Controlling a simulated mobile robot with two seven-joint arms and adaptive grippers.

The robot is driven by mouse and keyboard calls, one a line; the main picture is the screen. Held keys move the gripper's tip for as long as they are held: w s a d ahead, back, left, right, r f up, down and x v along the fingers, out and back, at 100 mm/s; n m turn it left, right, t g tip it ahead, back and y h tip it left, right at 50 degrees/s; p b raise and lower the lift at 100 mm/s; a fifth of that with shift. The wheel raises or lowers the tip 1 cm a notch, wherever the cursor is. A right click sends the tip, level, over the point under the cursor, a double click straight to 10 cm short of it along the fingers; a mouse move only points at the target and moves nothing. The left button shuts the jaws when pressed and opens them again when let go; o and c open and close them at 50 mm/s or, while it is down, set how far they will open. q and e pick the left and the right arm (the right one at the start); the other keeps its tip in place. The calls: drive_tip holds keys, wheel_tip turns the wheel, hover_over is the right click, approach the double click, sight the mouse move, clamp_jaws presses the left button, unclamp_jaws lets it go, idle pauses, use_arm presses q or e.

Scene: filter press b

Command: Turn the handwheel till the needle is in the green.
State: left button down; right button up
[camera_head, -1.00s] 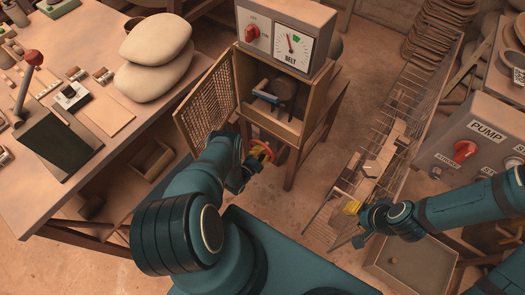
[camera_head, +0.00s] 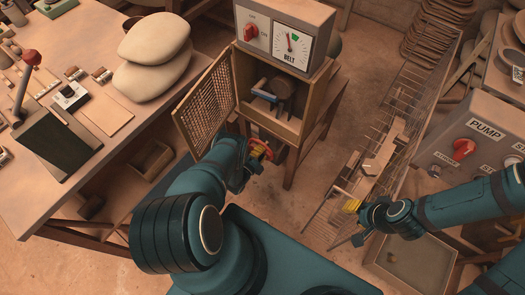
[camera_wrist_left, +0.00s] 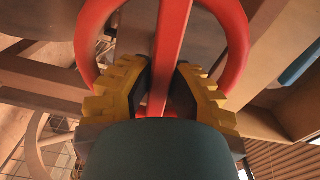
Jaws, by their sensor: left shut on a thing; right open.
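The red handwheel (camera_head: 262,149) is on the front of the wooden cabinet, below its open compartment; in the left wrist view its rim (camera_wrist_left: 238,45) and a spoke (camera_wrist_left: 172,45) are large. My left gripper (camera_head: 254,158) is at the wheel, its yellow fingers (camera_wrist_left: 160,92) shut on the spoke from both sides. The BELT gauge (camera_head: 292,46) on top of the cabinet has a small green patch (camera_head: 295,37). Its dark needle (camera_head: 290,43) points nearly straight up, slightly left, just left of the green. My right gripper (camera_head: 351,206) is open and empty at the right.
A mesh door (camera_head: 206,100) stands open left of the compartment. A red knob (camera_head: 251,32) is beside the gauge. A workbench (camera_head: 80,190) with sacks (camera_head: 155,60) is at the left. A wire rack (camera_head: 345,190) and a PUMP box (camera_head: 480,140) are at the right.

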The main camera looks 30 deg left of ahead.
use_arm(q)
drive_tip(key=shift+w+r, duration=0.1)
drive_tip(key=c, duration=0.9)
unclamp_jaws()
drive_tip(key=shift+s, duration=0.4)
drive_tip(key=s, duration=1.1)
drive_tip(key=shift+s+a, duration=0.15)
drive_tip(key=shift+a, duration=0.25)
